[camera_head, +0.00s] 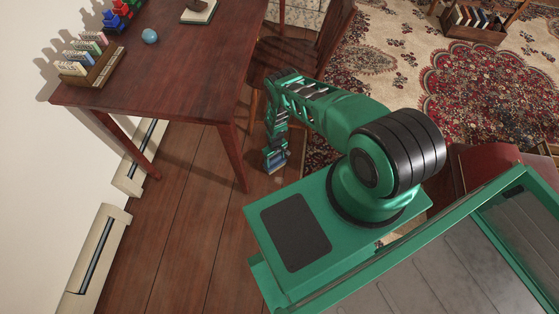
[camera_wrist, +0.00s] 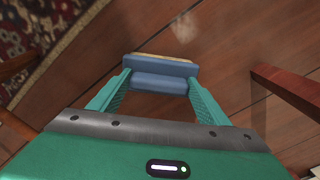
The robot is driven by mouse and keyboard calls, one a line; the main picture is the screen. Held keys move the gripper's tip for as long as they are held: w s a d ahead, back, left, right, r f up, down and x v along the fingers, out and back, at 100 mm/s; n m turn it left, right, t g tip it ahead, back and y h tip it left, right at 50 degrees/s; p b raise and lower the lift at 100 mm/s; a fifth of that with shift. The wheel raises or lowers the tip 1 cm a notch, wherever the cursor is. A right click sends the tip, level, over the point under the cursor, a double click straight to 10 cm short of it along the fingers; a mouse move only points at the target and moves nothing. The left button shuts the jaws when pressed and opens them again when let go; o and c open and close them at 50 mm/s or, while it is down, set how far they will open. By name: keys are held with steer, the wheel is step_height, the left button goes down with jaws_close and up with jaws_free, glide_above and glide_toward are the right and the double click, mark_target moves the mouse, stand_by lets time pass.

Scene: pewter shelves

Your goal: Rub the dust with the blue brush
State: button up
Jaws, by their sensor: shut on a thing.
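The blue brush (camera_wrist: 162,83) is held between the two fingers of my gripper (camera_wrist: 160,76) in the wrist view, with a pale tan edge along its far side. In the head view my gripper (camera_head: 275,155) hangs low over the wooden floor, beside the table's near right leg, and the brush shows only as a small blue part at its end. A faint pale smudge, seemingly the dust (camera_wrist: 186,27), lies on the floorboards beyond the brush in the wrist view. The brush appears apart from it. I cannot tell whether the brush touches the floor.
A dark red table (camera_head: 170,75) stands at the left; its leg (camera_wrist: 288,92) is close on the right in the wrist view. A wooden chair (camera_head: 305,50) stands behind my arm. A patterned rug (camera_head: 480,95) lies beyond. Floorboards (camera_head: 185,230) in front are clear.

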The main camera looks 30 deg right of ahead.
steer(key=shift+w+a+r, duration=0.1)
steer(key=shift+w+a, duration=0.45)
steer(key=shift+a, duration=0.25)
steer(key=shift+w+a+f, duration=0.1)
steer(key=shift+w+a, duration=0.5)
steer(key=shift+a, duration=0.2)
steer(key=shift+w+a+r, duration=0.1)
steer(key=shift+w+a, duration=0.45)
steer(key=shift+a, duration=0.25)
step_height(320, 180, up, 6)
steer(key=shift+r, duration=0.1)
step_height(320, 180, up, 3)
steer(key=shift+f, duration=0.1)
